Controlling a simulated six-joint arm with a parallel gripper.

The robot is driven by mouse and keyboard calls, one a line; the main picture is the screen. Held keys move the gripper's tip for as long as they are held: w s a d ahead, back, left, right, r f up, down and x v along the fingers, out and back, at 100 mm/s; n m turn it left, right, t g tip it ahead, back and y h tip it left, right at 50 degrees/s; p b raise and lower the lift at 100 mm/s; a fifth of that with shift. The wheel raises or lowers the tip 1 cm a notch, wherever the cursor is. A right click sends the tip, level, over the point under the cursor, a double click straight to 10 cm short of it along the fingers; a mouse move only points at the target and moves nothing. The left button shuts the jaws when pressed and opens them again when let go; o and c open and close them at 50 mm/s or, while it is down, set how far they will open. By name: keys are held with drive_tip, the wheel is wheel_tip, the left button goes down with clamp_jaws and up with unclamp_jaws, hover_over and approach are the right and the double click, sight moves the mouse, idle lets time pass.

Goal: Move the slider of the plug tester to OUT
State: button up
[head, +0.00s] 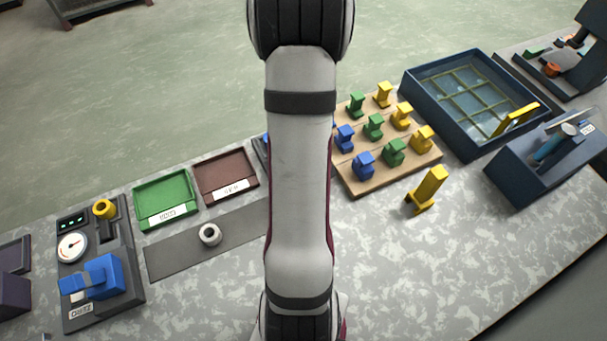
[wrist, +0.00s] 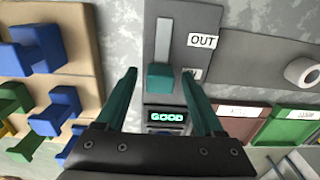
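The plug tester (wrist: 178,55) is a dark grey panel in the wrist view, with a lit display (wrist: 166,117) reading GOOD. Its slider has a teal knob (wrist: 160,78) at the display end of a pale straight slot (wrist: 163,40). The OUT label (wrist: 202,41) is beside the slot, farther from the display than the knob. A second label by the knob is partly hidden by a finger. My gripper (wrist: 160,72) is open, with one teal finger on each side of the knob; I cannot tell whether they touch it. In the head view my arm hides most of the tester.
A brown tray (head: 226,175) and a green tray (head: 166,198) stand left of my arm, near a grey strip holding a white ring (head: 209,235). A wooden board (head: 352,188) with several coloured blocks is on the right.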

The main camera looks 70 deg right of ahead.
clamp_jaws()
idle(1.2)
